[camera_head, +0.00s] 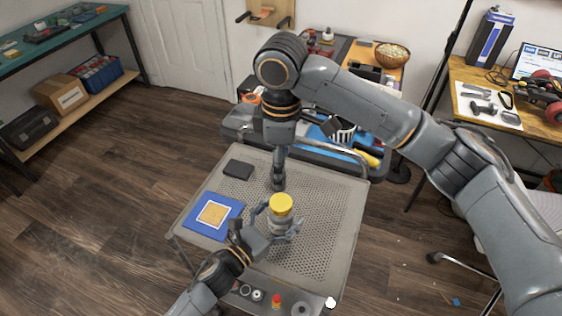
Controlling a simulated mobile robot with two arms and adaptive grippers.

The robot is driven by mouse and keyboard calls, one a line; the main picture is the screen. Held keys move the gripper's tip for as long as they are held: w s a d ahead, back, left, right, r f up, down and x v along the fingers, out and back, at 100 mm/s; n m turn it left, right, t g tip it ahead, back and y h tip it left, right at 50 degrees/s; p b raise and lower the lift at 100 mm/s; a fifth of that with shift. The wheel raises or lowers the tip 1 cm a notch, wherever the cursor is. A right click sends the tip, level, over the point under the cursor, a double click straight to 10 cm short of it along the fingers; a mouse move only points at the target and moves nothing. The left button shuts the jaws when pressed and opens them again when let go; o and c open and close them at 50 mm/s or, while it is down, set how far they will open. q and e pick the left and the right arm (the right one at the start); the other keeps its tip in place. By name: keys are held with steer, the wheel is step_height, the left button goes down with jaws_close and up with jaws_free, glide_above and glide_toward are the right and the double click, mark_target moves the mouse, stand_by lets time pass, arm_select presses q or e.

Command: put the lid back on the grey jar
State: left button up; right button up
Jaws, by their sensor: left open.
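The grey jar (278,225) stands upright on the perforated cart top. A yellow lid (281,203) shows at its mouth; I cannot tell whether it is fully seated. My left gripper (280,229) reaches in from the lower left, open, with its fingers around the jar's sides; contact is unclear. My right gripper (278,184) points down just behind the lid in the picture. Its fingertips are small and dark, and I cannot tell whether they are open or shut.
On the grey cart (325,230), a blue mat (199,221) with a tan square and a dark flat box (238,169) lie left of the jar. The cart's right side is clear.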

arm_select(q)
steer(key=v, duration=1.2)
stand_by(0.3)
